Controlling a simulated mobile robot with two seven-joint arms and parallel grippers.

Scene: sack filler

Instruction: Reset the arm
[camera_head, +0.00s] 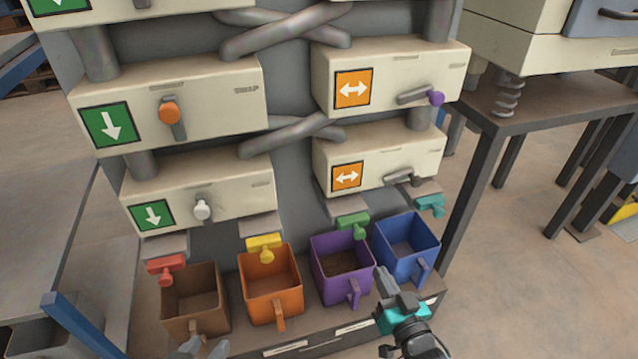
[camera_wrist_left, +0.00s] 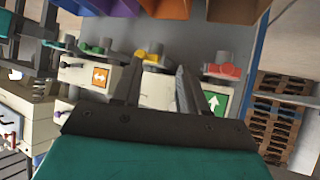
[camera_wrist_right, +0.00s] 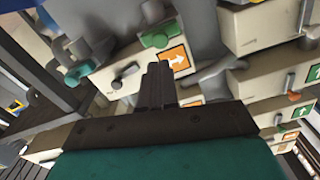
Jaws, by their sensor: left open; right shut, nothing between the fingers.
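My left gripper (camera_head: 203,349) shows only by its grey fingertips at the bottom edge of the head view, in front of the brown bin (camera_head: 195,302). In the left wrist view its two fingers (camera_wrist_left: 158,72) stand apart with nothing held between them. My right gripper (camera_head: 384,281) is in front of the blue bin (camera_head: 405,247), near its lower left corner. In the right wrist view its fingers (camera_wrist_right: 158,75) are together and empty. I cannot tell whether the right fingertips touch the bin.
An orange bin (camera_head: 270,286) and a purple bin (camera_head: 341,268) stand between the brown and blue ones. Above are cream boxes with levers, including an orange knob (camera_head: 169,112) and a purple knob (camera_head: 436,98).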

